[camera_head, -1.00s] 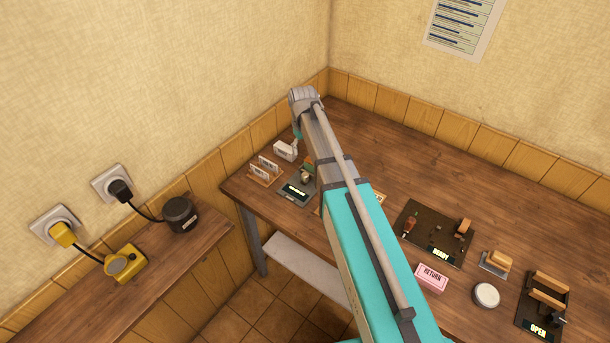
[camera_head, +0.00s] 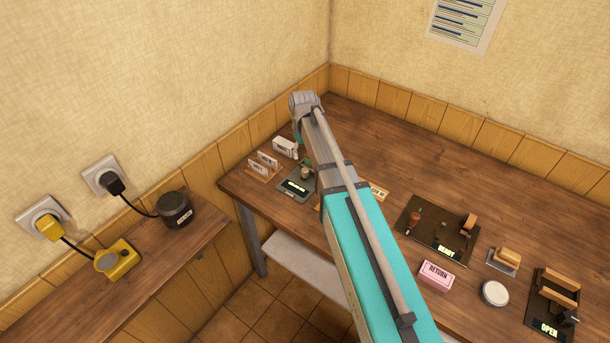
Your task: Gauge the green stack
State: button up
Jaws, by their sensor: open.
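A dark plate with a lit display (camera_head: 296,184) lies on the table's left part, left of my arm. A small beige round piece (camera_head: 305,173) stands on it. A bit of green (camera_head: 308,161) shows just behind that piece, partly hidden by my arm; I cannot tell whether it is the green stack. My arm reaches over the table from the lower right and its wrist bends down above this spot. My gripper is hidden behind the arm.
Left of the plate stand small white labelled cards (camera_head: 266,161) and a white sign block (camera_head: 285,147). To the right are a dark tray (camera_head: 425,244), a pink RETURN box (camera_head: 436,276), a white round dish (camera_head: 495,293) and a dark OPEN fixture (camera_head: 540,310). The table's back is clear.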

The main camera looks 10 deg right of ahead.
aim_at(305, 170)
jog(key=shift+d+f+b, duration=0.1)
jog(key=shift+f+b, duration=4.2)
jog(key=shift+f, duration=0.3)
grip_shut()
